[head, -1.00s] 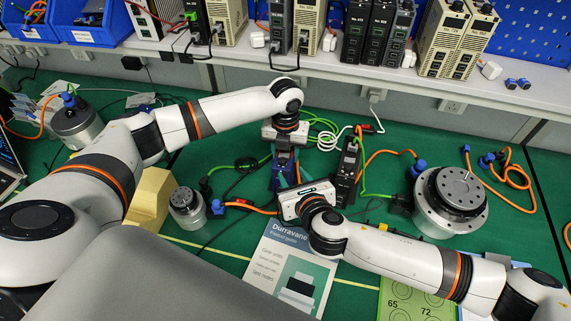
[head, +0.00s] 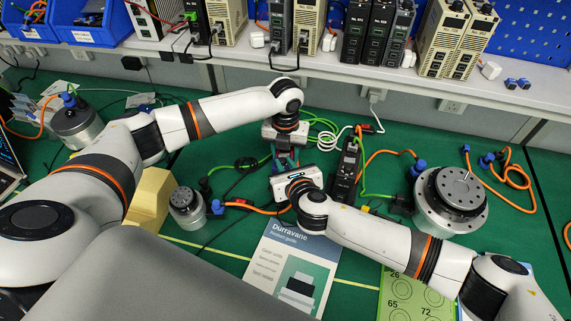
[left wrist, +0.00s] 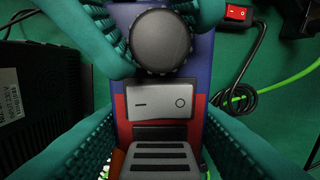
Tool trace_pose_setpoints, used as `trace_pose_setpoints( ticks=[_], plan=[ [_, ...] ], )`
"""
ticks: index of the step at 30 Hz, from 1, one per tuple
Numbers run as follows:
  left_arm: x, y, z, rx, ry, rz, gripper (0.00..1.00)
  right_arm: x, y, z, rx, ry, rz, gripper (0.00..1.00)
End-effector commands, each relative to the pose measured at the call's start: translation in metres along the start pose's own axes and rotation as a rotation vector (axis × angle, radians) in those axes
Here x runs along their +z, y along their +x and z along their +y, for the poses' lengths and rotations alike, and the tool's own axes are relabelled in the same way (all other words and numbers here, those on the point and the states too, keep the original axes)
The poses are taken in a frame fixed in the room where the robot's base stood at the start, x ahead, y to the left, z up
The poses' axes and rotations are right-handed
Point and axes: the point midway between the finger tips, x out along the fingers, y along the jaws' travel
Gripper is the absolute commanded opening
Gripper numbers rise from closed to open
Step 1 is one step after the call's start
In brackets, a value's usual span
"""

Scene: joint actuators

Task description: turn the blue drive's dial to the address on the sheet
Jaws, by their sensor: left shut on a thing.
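The blue drive (left wrist: 203,68) shows in the left wrist view, with a round black dial (left wrist: 161,42) at the top and a grey rocker switch (left wrist: 159,102) below it. My left gripper (left wrist: 160,158) is shut on the drive's body, one teal finger along each side. My right gripper (left wrist: 160,30) has its teal fingers on either side of the dial; whether they press on it is unclear. In the head view both grippers mostly hide the drive. The dial's marking cannot be read. A green sheet (head: 388,312) at the bottom shows 26, 65 and 72.
A black drive (head: 346,172) stands just right of my grippers. A motor (head: 187,207) is at left and a larger round actuator (head: 450,203) at right, with orange cables. A Durravane product guide (head: 293,262) lies in front. More drives line the shelf behind.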

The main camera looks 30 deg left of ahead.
Motion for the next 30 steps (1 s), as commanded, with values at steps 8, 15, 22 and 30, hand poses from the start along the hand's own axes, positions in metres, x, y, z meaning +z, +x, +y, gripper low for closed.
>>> trace_pose_setpoints(
  ticks=[8,15,22,30],
  plan=[
    [0.002,0.002,0.000,-0.001,0.002,-0.005,0.00,0.001,0.001,-0.003,0.042,0.020,-0.001,0.00],
    [0.002,0.002,0.001,-0.001,0.002,-0.004,0.00,0.000,0.002,-0.010,0.249,0.107,-0.002,0.00],
    [0.002,0.001,0.001,-0.001,0.002,-0.004,0.00,-0.001,0.002,-0.011,0.364,0.151,0.000,0.00],
    [0.002,0.001,0.001,-0.001,0.002,-0.004,0.00,-0.001,0.002,-0.011,0.365,0.151,0.000,0.00]
  ],
)
